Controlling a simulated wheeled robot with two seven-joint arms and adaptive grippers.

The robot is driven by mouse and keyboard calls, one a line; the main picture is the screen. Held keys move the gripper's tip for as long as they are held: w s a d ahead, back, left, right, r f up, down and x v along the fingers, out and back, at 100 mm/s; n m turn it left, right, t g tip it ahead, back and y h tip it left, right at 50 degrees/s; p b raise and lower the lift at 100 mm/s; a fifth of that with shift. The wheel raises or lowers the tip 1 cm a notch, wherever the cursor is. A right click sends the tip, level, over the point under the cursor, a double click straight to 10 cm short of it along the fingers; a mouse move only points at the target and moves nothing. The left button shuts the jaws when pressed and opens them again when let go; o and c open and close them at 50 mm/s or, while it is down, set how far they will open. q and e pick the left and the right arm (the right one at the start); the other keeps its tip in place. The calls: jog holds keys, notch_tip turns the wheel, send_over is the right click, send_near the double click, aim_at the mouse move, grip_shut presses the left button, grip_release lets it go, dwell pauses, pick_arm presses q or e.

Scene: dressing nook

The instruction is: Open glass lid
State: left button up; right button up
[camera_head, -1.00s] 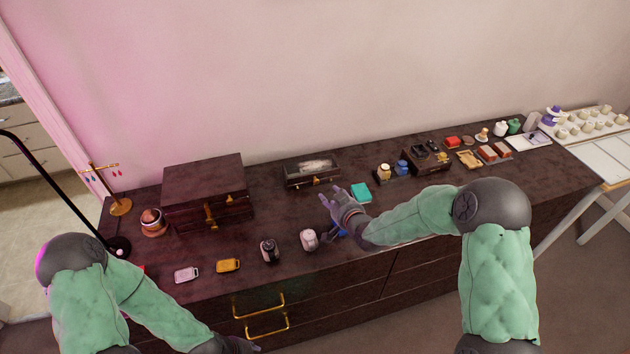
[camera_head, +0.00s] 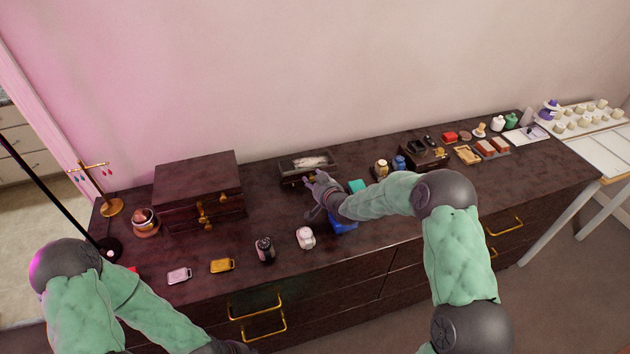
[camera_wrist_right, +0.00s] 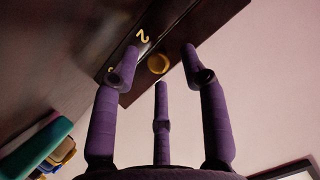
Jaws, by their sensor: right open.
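A small dark box with a glass lid (camera_head: 309,161) stands against the wall near the middle of the dresser top. Its lid looks shut, with a pale item visible through the glass. My right gripper (camera_head: 308,182) is open just in front of the box, near its front right part. In the right wrist view, the open purple fingers (camera_wrist_right: 160,60) point at the box's dark front, around a round gold knob (camera_wrist_right: 158,64). I cannot tell whether they touch it. My left gripper (camera_head: 228,347) is only partly visible at the bottom edge.
A larger dark wooden box (camera_head: 198,178) with gold clasps stands to the left. A teal box (camera_head: 357,186) and a blue item (camera_head: 343,224) lie close to my right forearm. Small bottles (camera_head: 381,168) stand to the right.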

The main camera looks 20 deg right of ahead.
grip_shut()
jog(key=shift+r, duration=0.1)
